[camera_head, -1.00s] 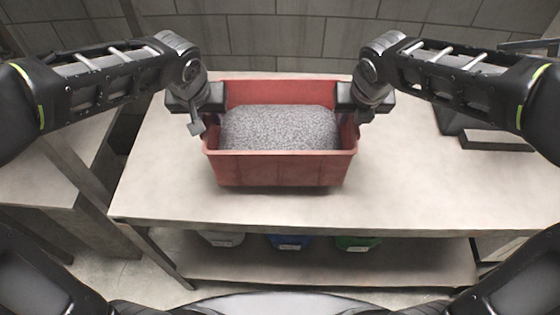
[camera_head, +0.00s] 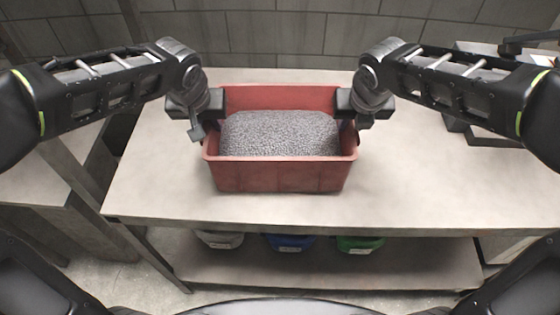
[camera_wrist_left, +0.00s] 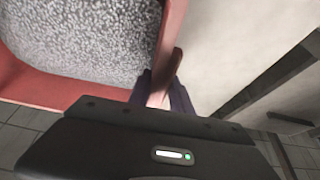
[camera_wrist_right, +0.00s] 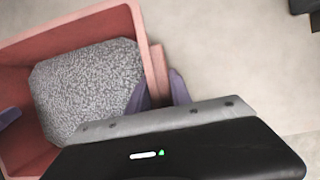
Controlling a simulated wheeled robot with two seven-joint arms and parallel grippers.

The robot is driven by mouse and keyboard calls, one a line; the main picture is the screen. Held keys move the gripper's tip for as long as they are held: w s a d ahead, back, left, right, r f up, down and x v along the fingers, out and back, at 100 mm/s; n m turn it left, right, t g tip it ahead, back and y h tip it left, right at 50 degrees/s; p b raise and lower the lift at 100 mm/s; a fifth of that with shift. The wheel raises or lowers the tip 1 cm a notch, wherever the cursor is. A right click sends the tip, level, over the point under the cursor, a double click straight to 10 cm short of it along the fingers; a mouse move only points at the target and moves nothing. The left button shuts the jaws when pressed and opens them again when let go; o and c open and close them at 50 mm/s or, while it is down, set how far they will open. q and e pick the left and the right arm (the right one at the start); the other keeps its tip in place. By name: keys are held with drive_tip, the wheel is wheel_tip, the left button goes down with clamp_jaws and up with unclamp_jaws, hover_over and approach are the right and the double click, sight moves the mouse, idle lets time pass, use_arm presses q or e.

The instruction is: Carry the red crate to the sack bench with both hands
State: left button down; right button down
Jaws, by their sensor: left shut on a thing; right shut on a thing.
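The red crate (camera_head: 280,178) is upright over the pale bench (camera_head: 440,190), holding a grey speckled sack (camera_head: 280,134). A dark shadow lies close under it; whether it touches the top is hard to tell. My left gripper (camera_head: 205,122) is shut on the crate's left side. In the left wrist view its fingers (camera_wrist_left: 165,92) close around a red rim or handle piece. My right gripper (camera_head: 350,122) is shut on the crate's right side. In the right wrist view its fingers (camera_wrist_right: 162,92) straddle the red handle piece.
Several bins, including a blue one (camera_head: 290,243) and a green one (camera_head: 360,244), stand on the lower shelf. A dark object (camera_head: 460,128) is at the bench's back right. Another table (camera_head: 40,215) stands at the left. The bench top right of the crate is clear.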

use_arm(q)
drive_tip(key=shift+d+f, duration=0.15)
drive_tip(key=shift+f, duration=0.15)
use_arm(e)
drive_tip(key=shift+a+f, duration=0.15)
drive_tip(key=shift+f, duration=0.15)
use_arm(q)
drive_tip(key=c, duration=1.6)
unclamp_jaws()
drive_tip(key=shift+f+b, duration=0.15)
drive_tip(key=shift+b, duration=0.15)
use_arm(e)
drive_tip(key=c, duration=1.6)
unclamp_jaws()
drive_tip(key=shift+f, duration=0.15)
use_arm(q)
drive_tip(key=o, duration=0.3)
drive_tip(key=shift+s, duration=0.1)
use_arm(e)
drive_tip(key=o, duration=0.3)
drive_tip(key=shift+s, duration=0.1)
use_arm(q)
drive_tip(key=shift+o, duration=0.7)
use_arm(e)
drive_tip(key=shift+o, duration=0.7)
use_arm(q)
drive_tip(key=v, duration=1.2)
use_arm(e)
drive_tip(key=v, duration=1.2)
